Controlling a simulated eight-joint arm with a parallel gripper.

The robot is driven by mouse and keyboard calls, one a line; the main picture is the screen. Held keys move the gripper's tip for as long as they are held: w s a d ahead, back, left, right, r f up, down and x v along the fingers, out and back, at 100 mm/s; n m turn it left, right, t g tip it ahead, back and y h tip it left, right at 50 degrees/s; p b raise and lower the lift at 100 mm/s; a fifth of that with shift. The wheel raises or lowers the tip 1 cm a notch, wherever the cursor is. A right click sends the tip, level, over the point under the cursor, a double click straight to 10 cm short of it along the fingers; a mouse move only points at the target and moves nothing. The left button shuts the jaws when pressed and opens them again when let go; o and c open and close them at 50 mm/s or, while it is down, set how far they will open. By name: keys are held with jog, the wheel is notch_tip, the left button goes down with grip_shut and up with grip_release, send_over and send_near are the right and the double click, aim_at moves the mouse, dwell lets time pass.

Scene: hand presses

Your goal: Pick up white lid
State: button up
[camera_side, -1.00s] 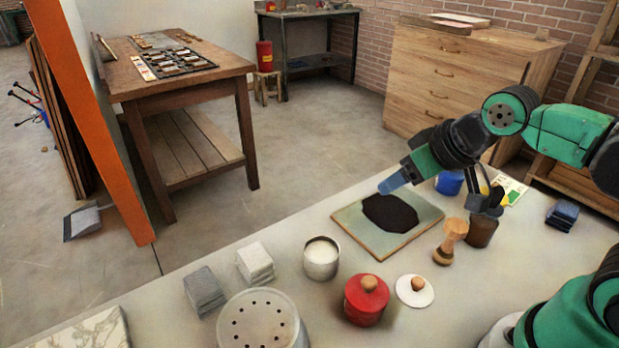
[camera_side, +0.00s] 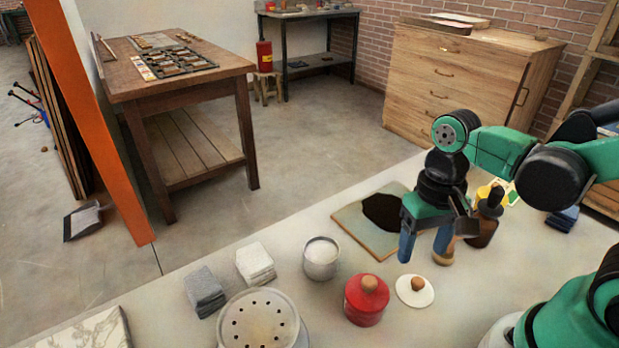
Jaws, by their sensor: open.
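The white lid (camera_side: 407,295) is a flat round disc with a wooden knob. It lies on the light worktop, right of a red lidded pot (camera_side: 365,302) with a similar wooden knob. My gripper (camera_side: 424,246) is open and empty, with its two blue-tipped fingers pointing down. In the picture it is just above the lid, and the fingertips are apart from the knob. My gripper partly hides a wooden stamp-like tool (camera_side: 444,259) and the right part of a board with a black patch (camera_side: 362,232).
A white-filled metal can (camera_side: 321,258), a perforated metal container (camera_side: 262,320) and folded grey (camera_side: 204,291) and white cloths (camera_side: 256,262) stand to the left. The worktop in front of the lid is bare.

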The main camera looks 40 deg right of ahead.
aim_at(419, 281)
jog(key=shift+s+f, duration=0.3)
jog(key=shift+f, duration=0.05)
jog(key=shift+s+a+f, duration=0.1)
jog(key=shift+s+f, duration=0.05)
jog(key=shift+f, duration=1.15)
jog(key=shift+s+a+f, duration=0.1)
jog(key=shift+s+f, duration=0.05)
jog(key=shift+f, duration=1.1)
grip_shut()
